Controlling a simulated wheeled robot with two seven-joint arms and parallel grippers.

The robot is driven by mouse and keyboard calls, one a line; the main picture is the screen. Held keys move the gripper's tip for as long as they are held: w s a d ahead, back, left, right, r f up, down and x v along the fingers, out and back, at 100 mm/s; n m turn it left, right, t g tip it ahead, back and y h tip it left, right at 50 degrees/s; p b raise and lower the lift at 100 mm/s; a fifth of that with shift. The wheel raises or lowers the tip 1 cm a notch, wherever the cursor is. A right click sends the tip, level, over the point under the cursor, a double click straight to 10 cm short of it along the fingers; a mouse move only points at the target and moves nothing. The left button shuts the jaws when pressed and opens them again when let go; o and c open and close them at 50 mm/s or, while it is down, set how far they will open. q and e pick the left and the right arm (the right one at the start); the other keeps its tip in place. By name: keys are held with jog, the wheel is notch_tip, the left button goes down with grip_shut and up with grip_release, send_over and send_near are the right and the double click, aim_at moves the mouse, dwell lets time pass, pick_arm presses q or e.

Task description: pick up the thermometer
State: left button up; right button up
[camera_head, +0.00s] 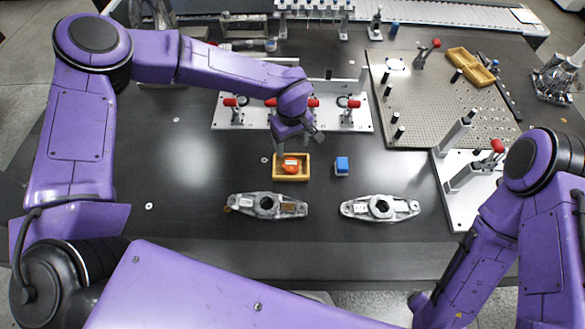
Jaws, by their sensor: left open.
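A small orange-red object with a pale patch on top (291,165), which looks like the thermometer, lies in a small yellow tray (276,176) near the middle of the dark table. My left gripper (299,144) is open just behind and above the tray, with its fingers pointing down. It appears empty and apart from the orange object. How high it is above the tray is hard to tell. My right arm comes in at the right, but its gripper is outside the picture.
A blue block (342,166) stands right of the tray. Two grey metal castings (267,206) (381,208) lie in front. A fixture plate with red-tipped clamps (362,122) stands behind. A perforated plate (440,112) is at right. The table's left is clear.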

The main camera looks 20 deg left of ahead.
aim_at(291, 164)
pick_arm(q)
jog(key=f, duration=0.4)
jog(key=w+f+p, duration=0.1)
jog(key=f, duration=0.7)
jog(key=shift+w+a+f+p, duration=0.15)
jog(key=shift+a+f+p, duration=0.05)
jog(key=shift+a+p, duration=0.2)
jog(key=shift+f, duration=0.35)
jog(key=c, duration=0.8)
pick_arm(e)
jog(key=shift+w+r, duration=0.1)
jog(key=shift+r, duration=0.1)
